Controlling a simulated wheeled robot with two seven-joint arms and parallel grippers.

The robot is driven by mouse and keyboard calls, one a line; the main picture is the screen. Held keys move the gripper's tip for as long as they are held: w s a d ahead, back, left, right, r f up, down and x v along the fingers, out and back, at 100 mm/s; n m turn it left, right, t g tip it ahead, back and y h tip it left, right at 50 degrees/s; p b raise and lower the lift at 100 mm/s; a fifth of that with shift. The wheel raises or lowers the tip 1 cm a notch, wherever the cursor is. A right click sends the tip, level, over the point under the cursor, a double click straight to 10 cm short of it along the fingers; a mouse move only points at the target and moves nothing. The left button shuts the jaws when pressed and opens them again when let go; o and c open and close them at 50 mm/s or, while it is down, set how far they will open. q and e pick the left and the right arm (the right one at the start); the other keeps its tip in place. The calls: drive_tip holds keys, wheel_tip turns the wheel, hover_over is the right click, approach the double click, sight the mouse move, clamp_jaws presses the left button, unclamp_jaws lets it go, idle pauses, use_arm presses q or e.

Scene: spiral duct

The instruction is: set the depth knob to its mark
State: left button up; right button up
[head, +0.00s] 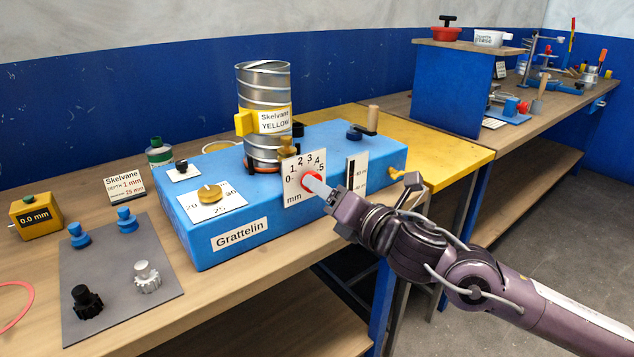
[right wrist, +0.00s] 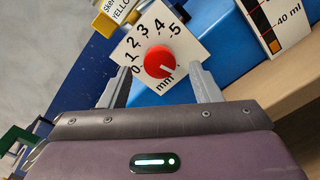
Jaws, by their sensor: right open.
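The red depth knob (head: 311,179) sits on a white dial plate (head: 291,187) marked 0 to 5 mm, on the front of the blue Grattelin machine (head: 290,225). In the right wrist view the knob (right wrist: 157,61) shows a short pale line toward its lower right; I cannot tell surely which number it points at. My right gripper (head: 319,187) is in front of the dial. In the right wrist view its open fingers (right wrist: 159,80) stand on either side of the knob, apart from it. A white card (head: 124,185) reads Skelvane, depth 1 mm. My left gripper is not in view.
A metal spiral duct (head: 265,80) with a yellow Skelvane label stands on the machine. A brass knob (head: 210,193) and a wooden-handled crank (head: 371,120) are also on it. A grey mat (head: 120,275) with gears and blue knobs lies at left. Floor at right is clear.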

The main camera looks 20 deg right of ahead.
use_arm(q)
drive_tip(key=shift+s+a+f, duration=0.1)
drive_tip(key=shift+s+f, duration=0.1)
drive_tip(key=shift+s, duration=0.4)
use_arm(e)
drive_tip(key=x, duration=0.3)
drive_tip(key=c, duration=1)
